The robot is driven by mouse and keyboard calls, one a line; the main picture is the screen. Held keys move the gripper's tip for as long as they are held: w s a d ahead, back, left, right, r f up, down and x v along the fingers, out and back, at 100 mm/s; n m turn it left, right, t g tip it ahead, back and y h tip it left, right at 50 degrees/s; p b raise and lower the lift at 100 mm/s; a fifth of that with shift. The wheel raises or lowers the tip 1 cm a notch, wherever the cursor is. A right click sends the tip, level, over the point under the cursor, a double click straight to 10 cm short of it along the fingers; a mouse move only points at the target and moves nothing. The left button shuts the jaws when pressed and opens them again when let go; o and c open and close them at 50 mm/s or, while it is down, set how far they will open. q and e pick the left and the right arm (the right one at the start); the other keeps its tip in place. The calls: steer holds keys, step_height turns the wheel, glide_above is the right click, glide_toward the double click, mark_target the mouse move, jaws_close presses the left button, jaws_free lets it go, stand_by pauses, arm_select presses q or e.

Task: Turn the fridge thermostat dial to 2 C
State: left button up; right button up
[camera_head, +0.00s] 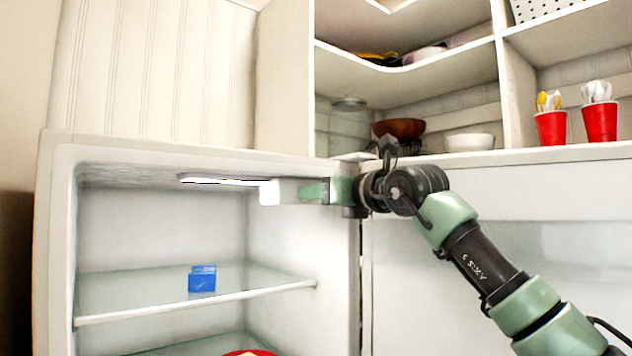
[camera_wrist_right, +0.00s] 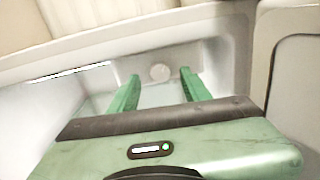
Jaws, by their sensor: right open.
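The open fridge (camera_head: 160,226) fills the left of the head view. A pale thermostat housing (camera_head: 284,191) sits under its ceiling near the right wall, beside a bright light strip (camera_head: 215,180). In the right wrist view the round grey dial (camera_wrist_right: 160,72) shows on a grey panel; its markings are too small and blurred to read. My right gripper (camera_head: 308,191) reaches in from the right. In the wrist view its two green fingers (camera_wrist_right: 159,75) are apart, one on each side of the dial, with nothing between them; contact cannot be told. My left gripper is out of view.
A glass shelf (camera_head: 150,294) with a blue box (camera_head: 202,279) lies below. The fridge's right edge (camera_head: 354,270) is close under my wrist. Above stand a brown bowl (camera_head: 400,128), a white bowl (camera_head: 469,142) and red cups (camera_head: 599,122). The space left of the housing is free.

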steer(key=shift+p+x, duration=0.3)
steer(key=shift+x, duration=0.75)
steer(key=shift+s+f, duration=0.1)
jaws_close()
steer(key=m+b, duration=0.3)
steer(key=m, duration=0.2)
steer(key=shift+m, duration=0.3)
